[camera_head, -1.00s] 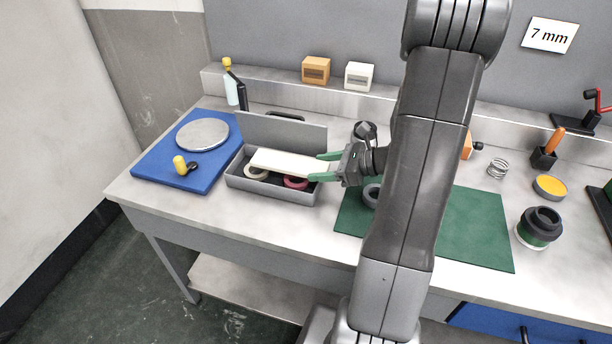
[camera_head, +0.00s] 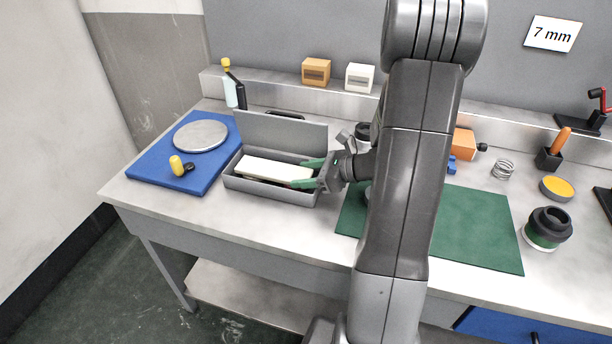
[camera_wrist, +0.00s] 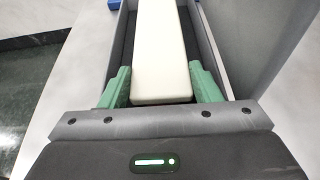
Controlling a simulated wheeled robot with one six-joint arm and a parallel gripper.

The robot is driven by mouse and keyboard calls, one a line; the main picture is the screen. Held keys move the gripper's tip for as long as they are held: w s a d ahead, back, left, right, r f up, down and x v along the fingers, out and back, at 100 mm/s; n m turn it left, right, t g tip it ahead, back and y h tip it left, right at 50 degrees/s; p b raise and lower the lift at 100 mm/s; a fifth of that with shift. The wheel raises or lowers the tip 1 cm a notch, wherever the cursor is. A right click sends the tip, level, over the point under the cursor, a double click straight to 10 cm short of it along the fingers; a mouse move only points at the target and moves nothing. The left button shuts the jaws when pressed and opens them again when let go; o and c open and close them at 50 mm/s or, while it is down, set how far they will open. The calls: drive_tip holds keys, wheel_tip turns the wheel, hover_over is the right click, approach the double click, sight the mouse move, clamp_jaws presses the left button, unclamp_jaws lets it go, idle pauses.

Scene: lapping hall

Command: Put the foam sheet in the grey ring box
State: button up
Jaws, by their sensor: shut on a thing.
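The foam sheet (camera_head: 265,169) is a flat, cream-white bar. It lies lengthwise within the walls of the grey ring box (camera_head: 262,190), which stands open with its lid (camera_head: 285,131) raised at the back. My gripper (camera_head: 298,174) has its green fingers on both sides of the sheet's right end, shut on it. In the wrist view, the sheet (camera_wrist: 160,45) runs away from my gripper (camera_wrist: 160,72) between the box walls (camera_wrist: 213,50). The sheet hides most of the box floor, and I cannot tell whether it touches the bottom.
A blue mat (camera_head: 150,172) with a grey disc (camera_head: 201,136) and a yellow-handled tool (camera_head: 177,166) lies left of the box. A green mat (camera_head: 480,225) lies to the right, partly behind my arm. The bench front edge runs close before the box.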

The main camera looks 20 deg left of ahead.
drive_tip(key=shift+f, duration=0.2)
drive_tip(key=o, duration=0.7)
drive_tip(key=shift+o, duration=0.2)
drive_tip(key=shift+r, duration=0.1)
drive_tip(key=shift+r, duration=0.2)
drive_tip(key=v, duration=1.2)
drive_tip(key=shift+w+p, duration=0.1)
drive_tip(key=shift+p, duration=0.25)
